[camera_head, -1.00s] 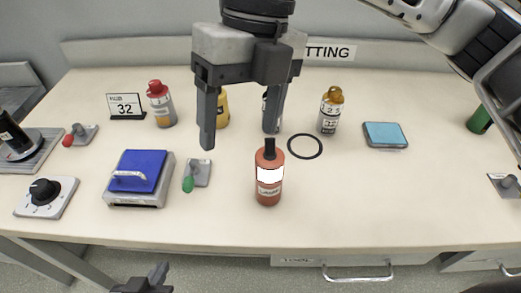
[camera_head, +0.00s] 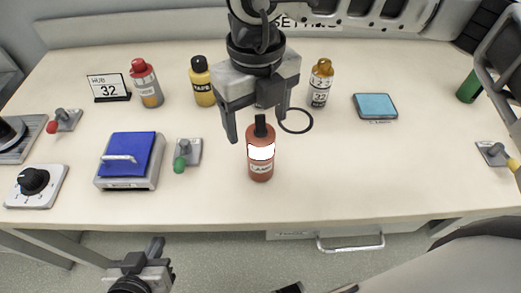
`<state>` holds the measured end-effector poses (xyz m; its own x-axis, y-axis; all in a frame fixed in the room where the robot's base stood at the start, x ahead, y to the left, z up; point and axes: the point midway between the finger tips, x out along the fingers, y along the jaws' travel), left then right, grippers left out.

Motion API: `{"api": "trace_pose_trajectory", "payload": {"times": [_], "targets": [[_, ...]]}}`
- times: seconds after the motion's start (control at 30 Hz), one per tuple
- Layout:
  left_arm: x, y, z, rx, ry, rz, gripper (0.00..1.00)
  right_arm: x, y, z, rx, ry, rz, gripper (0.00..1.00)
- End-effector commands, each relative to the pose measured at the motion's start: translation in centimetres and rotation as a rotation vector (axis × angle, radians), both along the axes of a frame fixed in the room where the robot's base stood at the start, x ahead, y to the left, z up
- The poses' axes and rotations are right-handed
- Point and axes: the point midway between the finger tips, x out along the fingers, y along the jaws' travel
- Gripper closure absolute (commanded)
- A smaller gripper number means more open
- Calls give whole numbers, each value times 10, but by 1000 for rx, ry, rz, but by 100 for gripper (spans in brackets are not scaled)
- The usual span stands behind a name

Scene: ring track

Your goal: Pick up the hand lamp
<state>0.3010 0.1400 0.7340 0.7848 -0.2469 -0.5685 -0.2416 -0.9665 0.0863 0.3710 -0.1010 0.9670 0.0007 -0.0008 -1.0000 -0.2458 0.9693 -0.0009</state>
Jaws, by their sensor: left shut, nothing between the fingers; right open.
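The hand lamp appears to be the red-brown cylinder (camera_head: 261,172) with a black top and a bright white panel, standing upright near the front middle of the table. Its small lettering is hard to read. My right gripper (camera_head: 257,129) comes down from above, open, with its fingertips at about the height of the black top. In the picture one finger is on each side of the top; I cannot tell whether either touches. My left gripper (camera_head: 152,247) is shut and empty, low in front of the table edge.
Behind stand a red-capped bottle (camera_head: 147,84), a yellow bottle (camera_head: 202,82) and an amber bottle (camera_head: 320,84). A black ring (camera_head: 309,126) lies just behind the lamp. A blue-topped box (camera_head: 129,160) and a green-knobbed lever (camera_head: 187,154) are left.

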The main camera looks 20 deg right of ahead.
Motion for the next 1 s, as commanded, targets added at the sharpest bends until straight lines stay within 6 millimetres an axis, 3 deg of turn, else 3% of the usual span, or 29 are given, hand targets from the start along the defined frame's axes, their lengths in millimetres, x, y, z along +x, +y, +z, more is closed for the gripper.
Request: {"api": "trace_pose_trajectory", "payload": {"times": [0.3,0.57,0.8,1.0], "targets": [[0,2,5,17,0,-5,100,1,-5,-41,0,2,-1,28],[1,2,3,18,1,-5,100,2,-5,-44,1,0,-1,28],[1,2,3,18,2,-5,100,2,-5,-43,1,0,-1,95],[1,2,3,17,2,-6,100,2,-5,-43,1,-1,-1,96]]}}
